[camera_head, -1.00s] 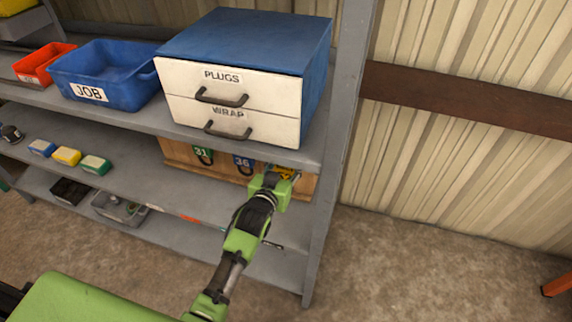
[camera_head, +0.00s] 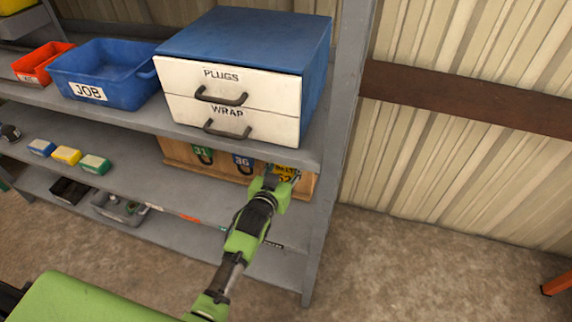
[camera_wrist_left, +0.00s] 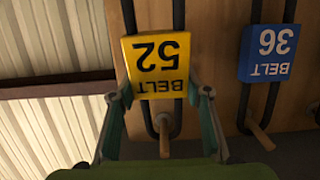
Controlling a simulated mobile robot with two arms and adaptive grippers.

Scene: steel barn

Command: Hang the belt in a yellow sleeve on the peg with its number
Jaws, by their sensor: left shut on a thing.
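The belt in the yellow sleeve (camera_head: 284,171) is at the right end of the wooden board; its sleeve reads BELT 52. In the left wrist view, which is upside down, the dark belt (camera_wrist_left: 149,118) runs behind the yellow sleeve (camera_wrist_left: 158,65). Its loop end passes around a wooden peg (camera_wrist_left: 165,142), like the neighbouring belt on its own peg. My left gripper (camera_wrist_left: 160,95) is shut on the belt at its sleeve, one finger at each side. In the head view my left gripper (camera_head: 274,182) partly covers the sleeve. The peg's number is not visible. My right gripper is out of view.
A blue-sleeved belt 36 (camera_head: 243,163) and green-sleeved belt 31 (camera_head: 203,155) hang beside it on the board (camera_head: 178,153). The drawer cabinet (camera_head: 235,75) stands on the shelf above. The shelf upright (camera_head: 335,150) is close on the right. Small coloured boxes (camera_head: 66,155) lie left.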

